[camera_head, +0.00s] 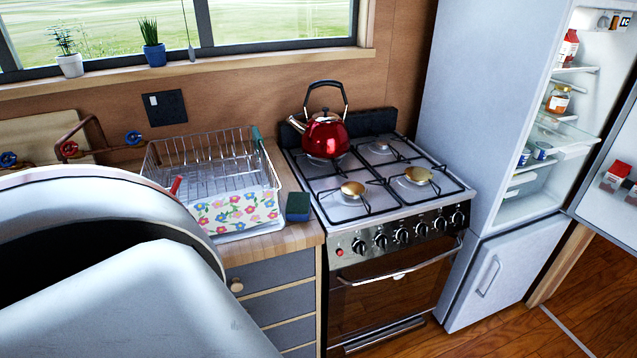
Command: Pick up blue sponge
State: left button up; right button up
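The blue sponge (298,208) lies on the wooden counter (268,243), close to the counter's right edge. It has a dark green face and a blue side. It sits between the dish rack and the stove, with the flowered cloth just to its left. Neither of my grippers shows in the head view. A large white arm part of mine fills the lower left and hides the counter and sink area there.
A wire dish rack (205,165) with a flowered cloth (236,211) stands left of the sponge. The gas stove (400,215) with a red kettle (325,135) is to the right. Farther right, the fridge (478,120) stands open. Drawers (275,300) are below the counter.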

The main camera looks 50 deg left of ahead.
aim_at(297, 208)
jog(key=i+u, duration=0.15)
jog(key=u, duration=0.35)
jog(key=i+l+u, duration=0.1)
jog(key=u, duration=0.35)
jog(key=l, duration=0.1)
